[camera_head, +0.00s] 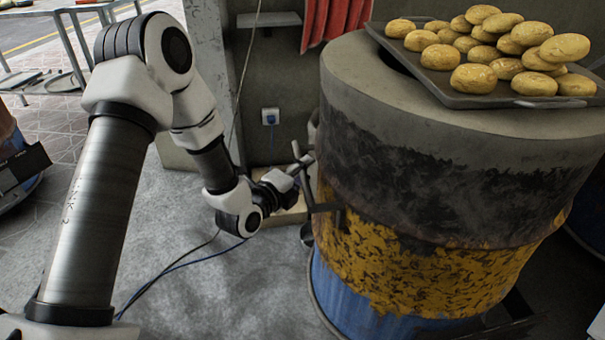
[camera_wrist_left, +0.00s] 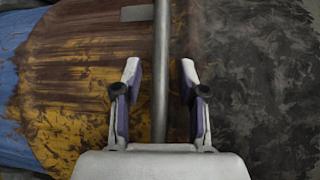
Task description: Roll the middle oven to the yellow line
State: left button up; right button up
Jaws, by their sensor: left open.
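The barrel oven (camera_head: 440,190) stands upright at the right of the head view. It is grey on top, scorched black in the middle, yellow lower down and blue at its base. A metal bar handle (camera_head: 326,207) sticks out from its left side. My left gripper (camera_head: 302,165) is at this handle. In the left wrist view the left gripper (camera_wrist_left: 160,80) is open, with its fingers on either side of the grey bar (camera_wrist_left: 160,35); gaps show on both sides. My right gripper is not in view. A yellowish stripe (camera_head: 45,42) runs along the road at the far left.
A tray (camera_head: 475,101) heaped with buns (camera_head: 500,35) rests on the oven's top. Cables (camera_head: 185,264) lie on the grey floor, which is mostly clear left of the oven. A wall with a blue plug (camera_head: 270,118) is behind. A metal rack (camera_head: 70,60) stands far left.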

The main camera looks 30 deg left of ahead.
pick_arm(q)
grip_shut()
